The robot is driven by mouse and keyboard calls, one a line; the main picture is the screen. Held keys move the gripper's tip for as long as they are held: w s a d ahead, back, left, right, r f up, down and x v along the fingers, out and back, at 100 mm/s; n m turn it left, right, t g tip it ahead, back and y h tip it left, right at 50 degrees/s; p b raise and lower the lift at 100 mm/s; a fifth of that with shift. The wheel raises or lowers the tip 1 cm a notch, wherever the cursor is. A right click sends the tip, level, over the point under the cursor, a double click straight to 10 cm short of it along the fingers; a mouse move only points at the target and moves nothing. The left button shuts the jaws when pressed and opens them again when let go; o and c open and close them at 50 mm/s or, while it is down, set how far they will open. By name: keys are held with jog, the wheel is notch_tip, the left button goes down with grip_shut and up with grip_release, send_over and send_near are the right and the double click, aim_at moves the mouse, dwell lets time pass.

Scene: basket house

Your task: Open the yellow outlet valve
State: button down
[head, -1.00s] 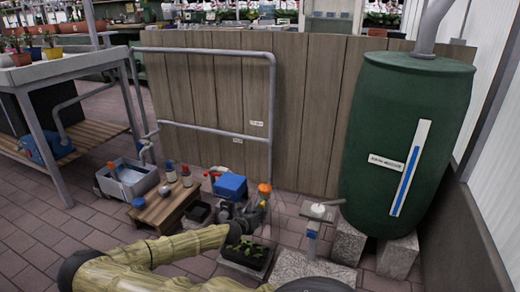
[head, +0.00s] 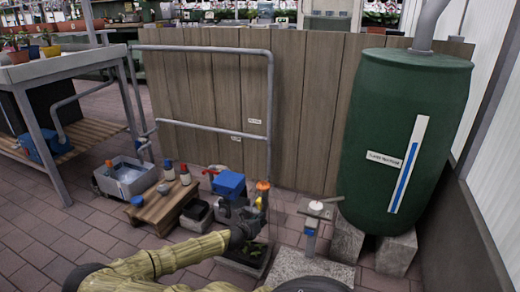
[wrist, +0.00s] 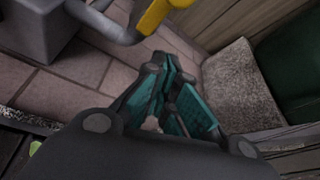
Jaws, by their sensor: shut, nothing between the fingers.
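The yellow valve handle (wrist: 160,13) shows at the top of the wrist view, on a grey pipe (wrist: 105,20) beside a grey box. In the head view a small yellow part (head: 258,203) shows below an orange top; I take it for the same handle. My gripper (wrist: 168,85) has its teal-padded fingers together and empty, below and apart from the handle in the wrist view. In the head view my gripper (head: 247,228) is dark, close beside the yellow part and above the seedling tray; its fingertips are hard to make out there.
A seedling tray (head: 243,262) lies below my gripper. A blue box (head: 231,184) and a low wooden table (head: 163,207) stand to the left. A post with a white handle (head: 312,228) and a green barrel (head: 385,130) on blocks stand to the right.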

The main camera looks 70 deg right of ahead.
jog(key=p+v, duration=0.4)
jog(key=v, duration=0.6)
jog(key=shift+w+f, duration=0.1)
jog(key=shift+w, duration=0.05)
jog(key=s+a+f+m+y+p, duration=0.1)
jog(key=s+a+f+m+y, duration=0.1)
jog(key=s+a+m, duration=0.35)
jog(key=s+a+f+m+y+p, duration=0.1)
jog(key=s+a+f+m+y, duration=0.15)
jog(key=a, duration=0.65)
jog(key=s+a+f+m+y+p, duration=0.1)
jog(key=s+a+f+m+y, duration=0.1)
jog(key=s+a+m, duration=0.4)
jog(key=w+a+r+m+t+y+p, duration=0.1)
jog(key=w+a+r+m+y, duration=0.1)
jog(key=a, duration=0.9)
jog(key=w+a+r+m+y+p, duration=0.1)
jog(key=a+r+m+y, duration=0.15)
jog(key=a, duration=0.85)
jog(key=w+a+r+m+t+y+p, duration=0.1)
jog(key=w+a+r+m+y, duration=0.15)
jog(key=a, duration=0.85)
notch_tip(320, 180, up, 36)
jog(key=p, duration=3.6)
jog(key=shift+s+d+p, duration=0.25)
jog(key=shift+s+p, duration=0.05)
jog(key=shift+s, duration=0.05)
jog(key=shift+r, duration=0.1)
